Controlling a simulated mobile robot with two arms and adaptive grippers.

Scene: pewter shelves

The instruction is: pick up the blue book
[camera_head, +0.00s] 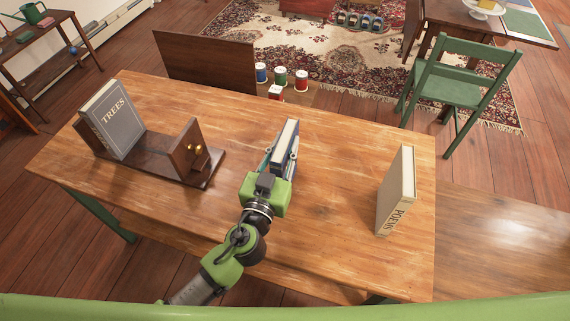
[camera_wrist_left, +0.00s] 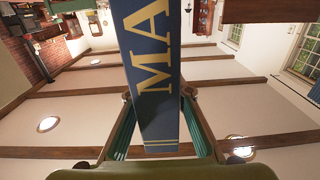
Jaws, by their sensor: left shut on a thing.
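The blue book (camera_head: 287,142) is upright over the middle of the wooden table, with its pale page edges facing up. My left gripper (camera_head: 281,165) is shut on it, one finger on each side. In the left wrist view the blue book (camera_wrist_left: 151,75) fills the middle, its spine showing large yellow letters "MA" and yellow bands near the bottom. The left gripper's fingers (camera_wrist_left: 158,110) are on both sides of it there. I cannot tell if the book touches the table. My right gripper is not in view.
The table (camera_head: 320,215) has a dark wooden book holder (camera_head: 184,172) at left with a grey "TREES" book (camera_head: 115,122). A "POEMS" book (camera_head: 397,190) stands at right. Several cans (camera_head: 281,76) stand beyond the far edge. A green chair (camera_head: 459,80) is at back right.

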